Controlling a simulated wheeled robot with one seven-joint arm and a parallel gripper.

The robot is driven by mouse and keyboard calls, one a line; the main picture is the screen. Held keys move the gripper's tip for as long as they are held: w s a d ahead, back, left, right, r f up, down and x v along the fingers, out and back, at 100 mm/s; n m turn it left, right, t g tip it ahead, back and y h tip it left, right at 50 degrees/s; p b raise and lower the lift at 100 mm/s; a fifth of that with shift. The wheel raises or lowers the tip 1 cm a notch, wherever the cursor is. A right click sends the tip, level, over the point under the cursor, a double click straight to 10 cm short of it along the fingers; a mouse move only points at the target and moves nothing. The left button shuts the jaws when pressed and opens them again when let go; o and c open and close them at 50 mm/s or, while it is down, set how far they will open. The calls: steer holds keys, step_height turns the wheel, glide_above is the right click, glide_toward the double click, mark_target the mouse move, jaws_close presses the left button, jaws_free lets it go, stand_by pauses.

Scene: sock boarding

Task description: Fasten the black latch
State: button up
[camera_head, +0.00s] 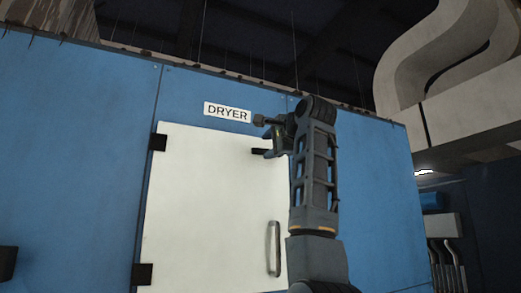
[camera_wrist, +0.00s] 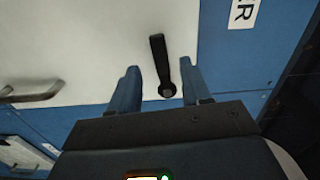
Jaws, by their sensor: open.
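The black latch (camera_wrist: 160,62) is a short dark lever with a round pivot, on the white dryer door (camera_wrist: 95,40) close to its edge with the blue panel. In the wrist view my gripper (camera_wrist: 160,72) is open, with one finger on each side of the latch. I see gaps between the fingers and the lever, and nothing is held. In the head view a dark piece of the latch (camera_head: 259,151) shows at the upper right of the white door (camera_head: 205,200), left of my gripper (camera_head: 268,135). My arm hides the door's right edge there.
A metal door handle (camera_head: 274,248) stands out low on the door's right side; it also shows at left in the wrist view (camera_wrist: 35,93). Black hinges (camera_head: 158,142) are on the door's left edge. A DRYER sign (camera_head: 227,112) is above. A large duct (camera_head: 420,75) is at upper right.

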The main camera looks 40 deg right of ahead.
mark_target(261, 151)
steer(key=shift+p+x, duration=0.75)
steer(key=shift+x, duration=1.85)
steer(key=shift+c, duration=0.5)
jaws_close()
